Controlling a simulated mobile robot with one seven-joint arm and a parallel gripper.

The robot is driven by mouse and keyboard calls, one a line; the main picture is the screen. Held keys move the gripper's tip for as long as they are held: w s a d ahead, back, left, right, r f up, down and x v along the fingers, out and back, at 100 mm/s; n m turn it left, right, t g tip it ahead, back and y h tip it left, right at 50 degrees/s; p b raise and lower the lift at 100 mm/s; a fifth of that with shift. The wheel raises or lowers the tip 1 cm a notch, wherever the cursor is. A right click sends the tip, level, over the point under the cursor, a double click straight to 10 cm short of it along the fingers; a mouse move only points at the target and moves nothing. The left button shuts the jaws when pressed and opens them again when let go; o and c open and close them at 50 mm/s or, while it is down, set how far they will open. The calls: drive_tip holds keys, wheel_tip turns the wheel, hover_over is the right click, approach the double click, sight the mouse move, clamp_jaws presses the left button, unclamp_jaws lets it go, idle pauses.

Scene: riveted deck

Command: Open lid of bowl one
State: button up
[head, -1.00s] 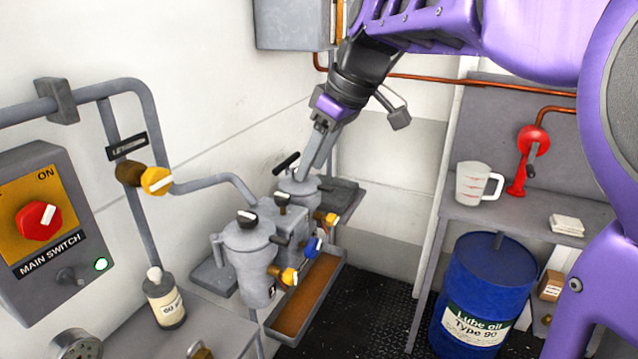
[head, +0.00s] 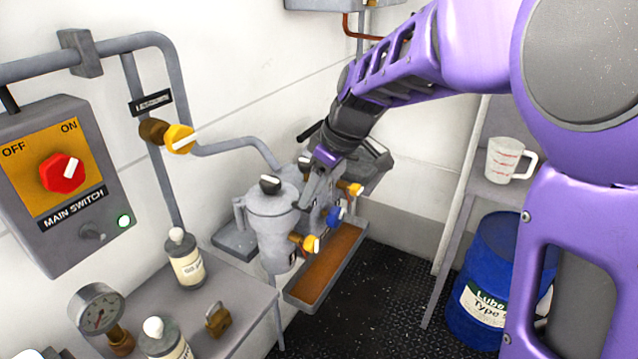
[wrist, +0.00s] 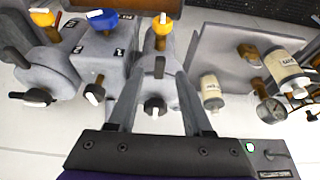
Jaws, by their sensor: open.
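The near grey bowl (head: 266,228) stands upright on the unit, its lid (head: 270,203) closed under a black knob (head: 270,184). In the wrist view this bowl (wrist: 160,68) lies between my fingers, with its black knob (wrist: 155,107) nearer the palm. My gripper (head: 306,203) is open at the bowl's right side, and also shows in the wrist view (wrist: 160,76); it holds nothing. Whether a finger touches the bowl, I cannot tell. A second bowl (wrist: 48,72) with a black handle is at the wrist view's left; my arm mostly hides it in the head view.
A block with a blue valve (wrist: 103,19) stands between the bowls. An orange-floored trough (head: 328,265) runs in front. A pipe with a yellow valve (head: 180,139) is behind. A bench with bottles (head: 187,258) and a gauge (head: 97,309) is at left front.

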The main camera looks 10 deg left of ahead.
sight(280, 199)
drive_tip(key=shift+x, duration=1.4)
drive_tip(key=shift+c, duration=0.3)
clamp_jaws()
